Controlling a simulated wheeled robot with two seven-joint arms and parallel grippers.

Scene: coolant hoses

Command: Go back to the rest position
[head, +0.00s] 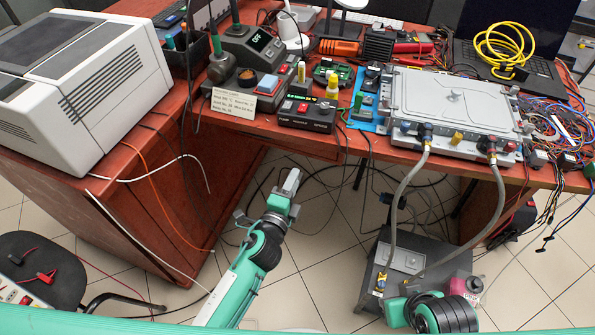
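My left gripper (291,181) hangs over the floor in front of the table, with its fingers pointing up and away. It is apart from everything, and nothing shows in it; its fingers look edge-on. My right arm shows only as a stub at the bottom right; its gripper does not show. A grey flat case (455,98) on the table has two grey hoses on its front fittings. The left hose (398,200) runs down to a brass fitting on a dark box (365,268) on the floor. The right hose (492,220) curves down to the same box.
The red-brown table (230,125) is crowded with a control box (307,115), a soldering station and tangled wires (560,130). A large white machine (80,85) stands at left. A dark chair (40,270) is at lower left. Tiled floor around my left gripper is open.

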